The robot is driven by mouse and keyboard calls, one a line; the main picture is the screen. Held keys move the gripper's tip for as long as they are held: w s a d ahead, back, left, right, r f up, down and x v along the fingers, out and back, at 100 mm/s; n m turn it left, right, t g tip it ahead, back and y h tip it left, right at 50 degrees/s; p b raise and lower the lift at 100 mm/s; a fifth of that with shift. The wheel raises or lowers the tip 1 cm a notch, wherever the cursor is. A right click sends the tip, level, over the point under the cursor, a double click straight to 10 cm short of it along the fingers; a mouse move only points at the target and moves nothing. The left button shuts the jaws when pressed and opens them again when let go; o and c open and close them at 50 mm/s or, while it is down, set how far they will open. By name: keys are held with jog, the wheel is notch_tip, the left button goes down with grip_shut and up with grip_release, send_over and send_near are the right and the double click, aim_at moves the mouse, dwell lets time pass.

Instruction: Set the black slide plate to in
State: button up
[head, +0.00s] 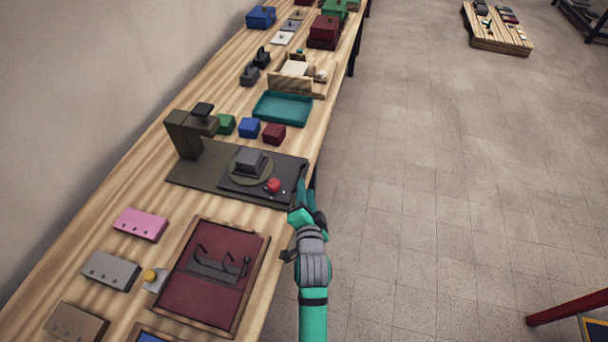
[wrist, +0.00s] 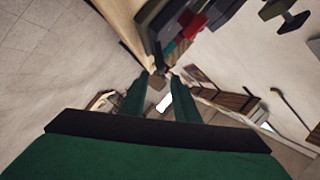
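The black slide plate (head: 287,172) lies on the dark base (head: 196,176) of an olive press on the long table. It carries a round olive disc with a grey block (head: 249,161) and a red knob (head: 273,185) near its front right. The press head (head: 203,111) stands at the back left, and the block sits out in front of it. My gripper (head: 307,182) is at the table's right edge, close beside the base and right of the knob. In the wrist view, its two green fingers (wrist: 161,76) are apart with nothing clearly held. The red knob (wrist: 193,27) shows beyond them.
A maroon tray (head: 210,290) with dark fittings lies nearer on the table. Green, blue and maroon blocks (head: 249,127) and a teal tray (head: 283,108) stand behind the press. Pink and grey boxes (head: 140,224) sit at left.

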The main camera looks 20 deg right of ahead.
aim_at(304, 174)
jog(key=x, duration=0.8)
jog(key=shift+w, duration=0.15)
jog(key=shift+c, duration=0.3)
grip_shut()
